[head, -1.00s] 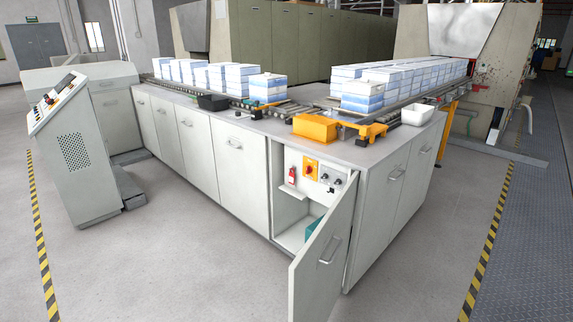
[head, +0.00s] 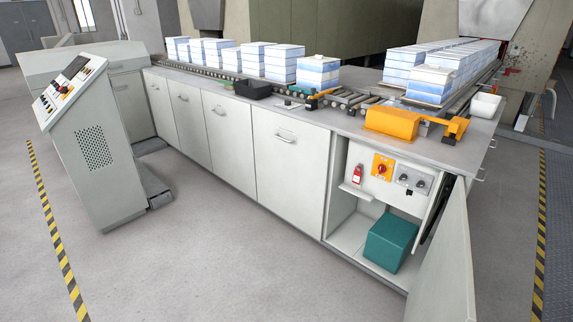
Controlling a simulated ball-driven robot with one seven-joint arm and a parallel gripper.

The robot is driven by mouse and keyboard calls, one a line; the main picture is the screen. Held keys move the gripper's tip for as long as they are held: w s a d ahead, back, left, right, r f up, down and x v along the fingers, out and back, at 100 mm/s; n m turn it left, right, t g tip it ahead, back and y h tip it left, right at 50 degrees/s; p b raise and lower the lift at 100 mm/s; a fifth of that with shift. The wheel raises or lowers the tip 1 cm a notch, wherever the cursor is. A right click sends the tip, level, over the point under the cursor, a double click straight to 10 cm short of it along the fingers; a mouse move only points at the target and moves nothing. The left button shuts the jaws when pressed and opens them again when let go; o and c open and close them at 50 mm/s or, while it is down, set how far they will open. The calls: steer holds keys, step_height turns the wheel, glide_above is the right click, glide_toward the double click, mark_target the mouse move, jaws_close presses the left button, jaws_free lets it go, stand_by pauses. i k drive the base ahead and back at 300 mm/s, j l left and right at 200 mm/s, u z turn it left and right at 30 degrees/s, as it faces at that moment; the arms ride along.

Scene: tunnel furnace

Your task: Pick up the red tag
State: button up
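The red tag (head: 357,174) hangs or stands on the left side inside the open cabinet compartment, just above a small white ledge (head: 356,190). It has a small dark loop or top and a pale mark on its face. To its right is an orange switch plate with a red knob (head: 382,167). The cabinet door (head: 445,262) stands open toward the front right. My gripper is not in the head view.
A teal box (head: 390,242) sits on the compartment floor. A control console (head: 95,150) stands left. The floor in front is clear.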

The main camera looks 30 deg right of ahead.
mark_target(357, 175)
steer(key=i, duration=0.9)
steer(key=i+j, duration=0.15)
steer(key=i, duration=0.75)
steer(key=i+j+z, duration=0.1)
steer(key=i+z, duration=0.4)
steer(key=i+j+z, duration=0.25)
steer(key=z, duration=0.2)
steer(key=i+j+z, duration=0.9)
steer(key=j, duration=0.2)
steer(key=k+l, duration=0.05)
steer(key=k, duration=0.05)
